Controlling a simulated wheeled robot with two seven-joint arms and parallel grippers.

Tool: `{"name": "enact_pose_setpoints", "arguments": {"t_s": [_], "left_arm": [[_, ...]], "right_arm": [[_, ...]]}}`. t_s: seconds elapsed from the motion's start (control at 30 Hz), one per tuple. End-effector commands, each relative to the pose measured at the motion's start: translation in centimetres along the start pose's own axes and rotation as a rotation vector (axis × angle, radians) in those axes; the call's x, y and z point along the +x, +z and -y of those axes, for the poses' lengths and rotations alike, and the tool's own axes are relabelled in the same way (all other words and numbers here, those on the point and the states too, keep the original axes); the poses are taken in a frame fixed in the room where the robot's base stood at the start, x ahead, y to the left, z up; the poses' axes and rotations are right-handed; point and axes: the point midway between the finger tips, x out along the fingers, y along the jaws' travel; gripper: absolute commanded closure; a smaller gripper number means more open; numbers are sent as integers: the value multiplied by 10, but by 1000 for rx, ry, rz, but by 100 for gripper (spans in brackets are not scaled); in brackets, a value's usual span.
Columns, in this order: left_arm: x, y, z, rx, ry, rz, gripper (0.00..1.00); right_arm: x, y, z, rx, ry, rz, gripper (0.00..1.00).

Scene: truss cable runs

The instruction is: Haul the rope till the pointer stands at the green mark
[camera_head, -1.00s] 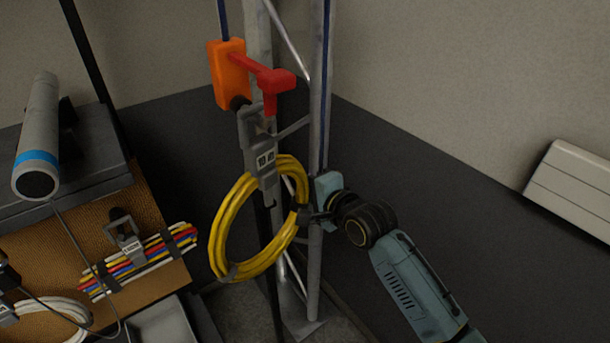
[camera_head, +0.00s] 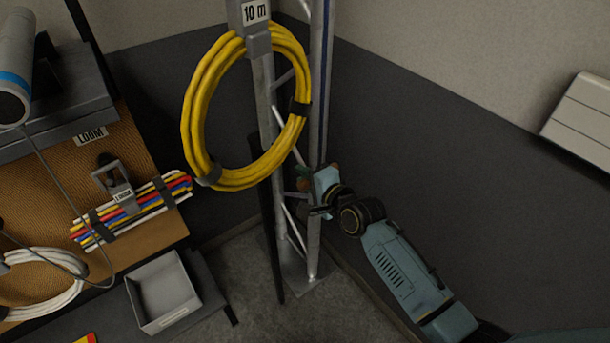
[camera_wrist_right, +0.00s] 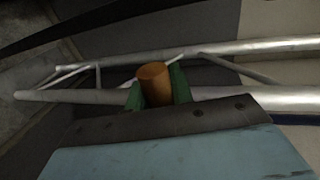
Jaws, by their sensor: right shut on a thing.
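My right gripper (camera_head: 319,172) is at the right upright of the metal truss (camera_head: 316,120), low down. In the wrist view its green fingers are shut on an orange-brown cylinder (camera_wrist_right: 155,82), seen end-on. A thin blue rope (camera_head: 327,60) runs down along the right upright towards the gripper; whether it joins the cylinder cannot be told. A yellow cable coil (camera_head: 197,105) hangs from a grey holder (camera_head: 257,43) marked "10 m". The pointer and the green mark cannot be made out now. My left gripper is not in view.
At left stand a board marked "LOOM" (camera_head: 91,136), a bundle of coloured cables (camera_head: 155,199), a white cable coil (camera_head: 70,262) and a grey tray (camera_head: 160,290). A white wall panel (camera_head: 585,115) is at right. The floor around the truss foot looks clear.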

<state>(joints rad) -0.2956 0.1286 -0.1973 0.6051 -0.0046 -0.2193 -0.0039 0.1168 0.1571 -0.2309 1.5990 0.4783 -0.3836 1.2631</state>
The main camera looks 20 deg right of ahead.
Motion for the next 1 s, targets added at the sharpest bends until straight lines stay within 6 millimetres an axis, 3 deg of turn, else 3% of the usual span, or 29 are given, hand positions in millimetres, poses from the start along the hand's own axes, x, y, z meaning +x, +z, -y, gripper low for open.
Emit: {"name": "enact_pose_setpoints", "arguments": {"t_s": [0.07,0.1,0.23,0.53,0.67,1.0], "left_arm": [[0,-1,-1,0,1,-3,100],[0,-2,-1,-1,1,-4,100],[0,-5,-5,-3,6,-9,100],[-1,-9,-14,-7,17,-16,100],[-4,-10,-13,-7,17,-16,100],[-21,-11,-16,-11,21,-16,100]], "right_arm": [[0,1,-5,1,12,2,100],[0,1,-5,1,12,2,75],[0,1,-4,1,9,2,58],[-1,0,-1,1,3,0,56],[-11,0,0,1,3,0,56],[-82,0,-1,1,7,1,56]]}}
